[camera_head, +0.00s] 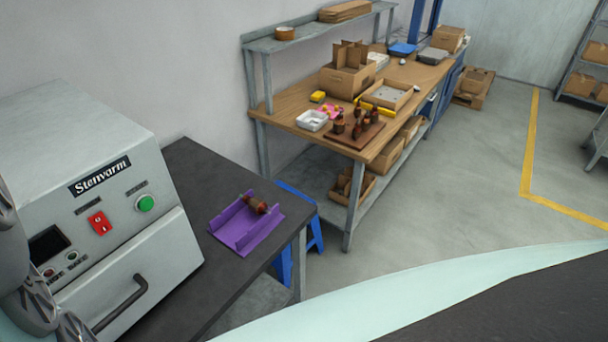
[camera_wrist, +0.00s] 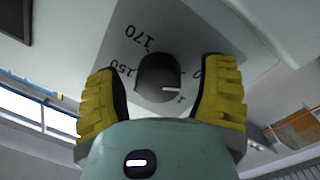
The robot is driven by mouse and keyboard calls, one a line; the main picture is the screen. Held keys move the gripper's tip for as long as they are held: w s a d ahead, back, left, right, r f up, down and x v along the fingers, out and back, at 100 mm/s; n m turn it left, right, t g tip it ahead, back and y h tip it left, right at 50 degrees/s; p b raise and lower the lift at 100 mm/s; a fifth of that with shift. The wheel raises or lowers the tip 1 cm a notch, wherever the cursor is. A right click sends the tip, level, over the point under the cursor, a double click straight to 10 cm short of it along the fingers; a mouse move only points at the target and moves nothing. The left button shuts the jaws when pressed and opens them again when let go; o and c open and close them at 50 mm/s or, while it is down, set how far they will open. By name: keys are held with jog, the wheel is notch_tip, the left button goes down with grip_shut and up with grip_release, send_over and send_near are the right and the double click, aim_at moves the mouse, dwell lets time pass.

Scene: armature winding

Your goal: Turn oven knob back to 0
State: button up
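The oven (camera_head: 110,180) is a grey box labelled Stenvarm at the left of the head view. Its knob (camera_wrist: 158,78) is round and black on a grey dial plate (camera_wrist: 145,18) marked 150, 170 and 0 in the wrist view. A short white line on the knob points right in that picture, a little below the partly covered 0. My gripper (camera_wrist: 160,92) is open, with a yellow-padded finger on each side of the knob and a visible gap on both sides. In the head view, my arm covers the lower left of the oven, and I cannot make out the knob there.
The oven front has a red switch (camera_head: 100,223), a green button (camera_head: 145,203) and a door handle (camera_head: 121,303). A purple tray (camera_head: 237,237) with a small wound part (camera_head: 255,204) lies on the dark table. A wooden workbench (camera_head: 300,120) stands behind. Open floor lies at the right.

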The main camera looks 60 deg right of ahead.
jog(key=shift+o, duration=0.2)
jog(key=shift+r, duration=0.1)
jog(key=s, duration=0.7)
jog(key=shift+s+a, duration=0.25)
jog(key=shift+a, duration=0.15)
jog(key=shift+d, duration=0.1)
